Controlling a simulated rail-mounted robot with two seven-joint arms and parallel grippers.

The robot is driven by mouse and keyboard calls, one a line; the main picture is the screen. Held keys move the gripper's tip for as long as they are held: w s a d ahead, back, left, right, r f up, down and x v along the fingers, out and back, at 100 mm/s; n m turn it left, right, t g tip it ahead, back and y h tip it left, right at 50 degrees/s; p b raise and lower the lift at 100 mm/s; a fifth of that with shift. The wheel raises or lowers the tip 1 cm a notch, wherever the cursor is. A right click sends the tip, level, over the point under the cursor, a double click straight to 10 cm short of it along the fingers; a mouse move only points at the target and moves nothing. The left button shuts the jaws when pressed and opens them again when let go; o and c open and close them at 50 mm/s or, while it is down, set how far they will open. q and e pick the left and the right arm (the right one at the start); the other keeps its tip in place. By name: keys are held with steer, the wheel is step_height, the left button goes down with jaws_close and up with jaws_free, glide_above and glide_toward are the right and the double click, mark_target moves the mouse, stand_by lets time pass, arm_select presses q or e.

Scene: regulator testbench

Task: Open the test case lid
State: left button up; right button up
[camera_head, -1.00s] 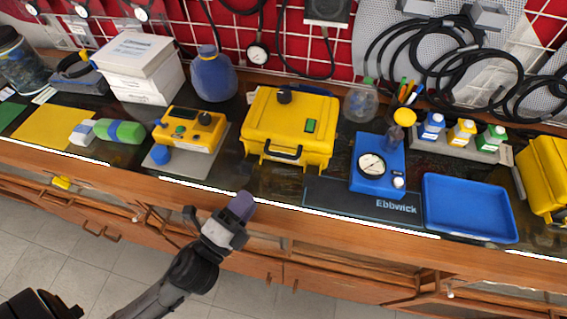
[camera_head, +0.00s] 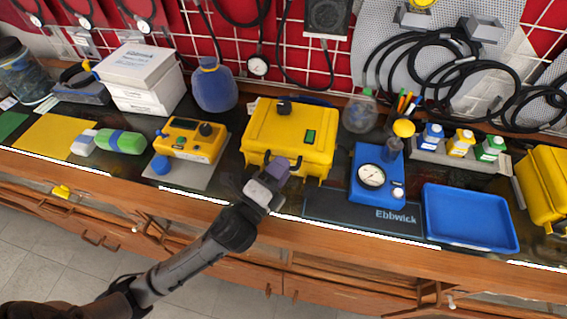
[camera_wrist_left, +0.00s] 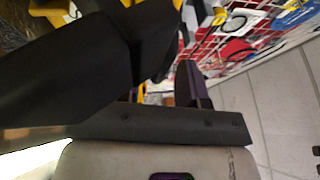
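The yellow test case (camera_head: 290,132) stands near the middle of the bench with its lid down. A dark knob and a green rectangle show on its top. My left gripper (camera_head: 279,170) is at the lower front of the case, over its handle area, and hides the black handle. Whether it touches the handle I cannot tell. In the left wrist view, one purple-dark fingertip (camera_wrist_left: 190,84) shows, with a large black shape close to the lens. The gap between the fingers is not clear. My right gripper is out of view.
A yellow meter (camera_head: 190,138) stands left of the case, and a blue gauge unit (camera_head: 377,178) stands right of it on a dark mat. A blue bottle (camera_head: 214,88) is behind left. A blue tray (camera_head: 470,218) lies farther right. Cables hang on the wall behind.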

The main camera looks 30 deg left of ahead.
arm_select(q)
steer(key=shift+w+r, duration=0.15)
steer(key=shift+w, duration=0.45)
steer(key=shift+c, duration=0.3)
jaws_close()
